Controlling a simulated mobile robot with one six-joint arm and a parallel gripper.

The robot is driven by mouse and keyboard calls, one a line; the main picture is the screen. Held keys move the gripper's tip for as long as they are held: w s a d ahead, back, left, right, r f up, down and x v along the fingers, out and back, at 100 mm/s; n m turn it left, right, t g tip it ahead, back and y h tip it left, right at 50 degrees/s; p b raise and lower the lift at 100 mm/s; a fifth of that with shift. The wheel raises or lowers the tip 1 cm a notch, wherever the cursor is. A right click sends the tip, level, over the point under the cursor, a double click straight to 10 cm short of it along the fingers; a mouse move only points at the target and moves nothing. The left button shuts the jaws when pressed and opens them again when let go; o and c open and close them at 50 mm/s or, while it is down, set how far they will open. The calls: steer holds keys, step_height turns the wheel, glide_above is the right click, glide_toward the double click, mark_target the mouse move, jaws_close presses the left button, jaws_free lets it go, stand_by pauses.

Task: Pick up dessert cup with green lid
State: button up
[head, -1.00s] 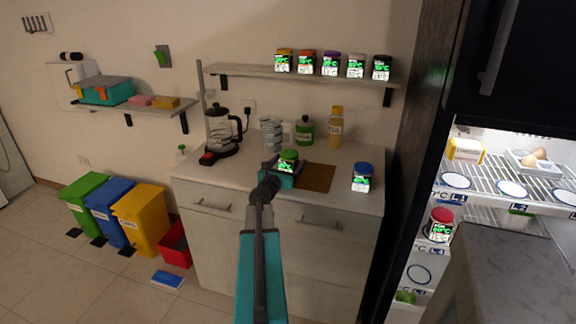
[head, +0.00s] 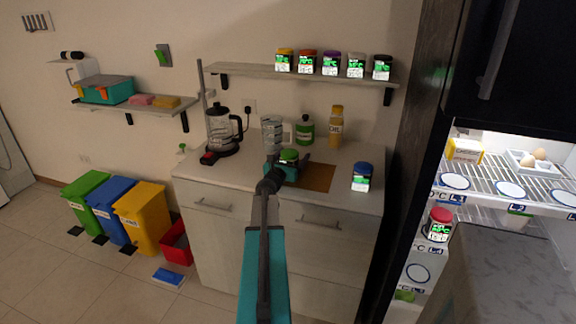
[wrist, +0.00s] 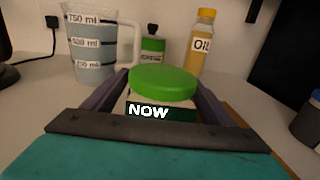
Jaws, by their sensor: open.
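The dessert cup with the green lid (head: 289,155) stands on the counter by the brown board. In the wrist view its round green lid (wrist: 164,81) fills the middle, above a white and dark label reading "NOW". My gripper (wrist: 160,85) is open, with one finger on each side of the cup. In the head view my gripper (head: 288,166) is at the cup and hides its lower part. I cannot tell whether the fingers touch it.
Behind the cup stand a measuring jug (wrist: 92,40), a green-labelled bottle (wrist: 152,52) and an oil bottle (wrist: 202,42). A blue-lidded cup (head: 362,177) stands to the right. A coffee maker (head: 221,132) stands left. A shelf (head: 300,73) with several jars hangs above.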

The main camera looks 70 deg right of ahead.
steer(key=shift+c, duration=0.4)
steer(key=c, duration=1.2)
steer(key=shift+r, duration=0.2)
step_height(320, 180, up, 18)
steer(key=shift+f+p, duration=0.15)
steer(key=shift+p, duration=0.75)
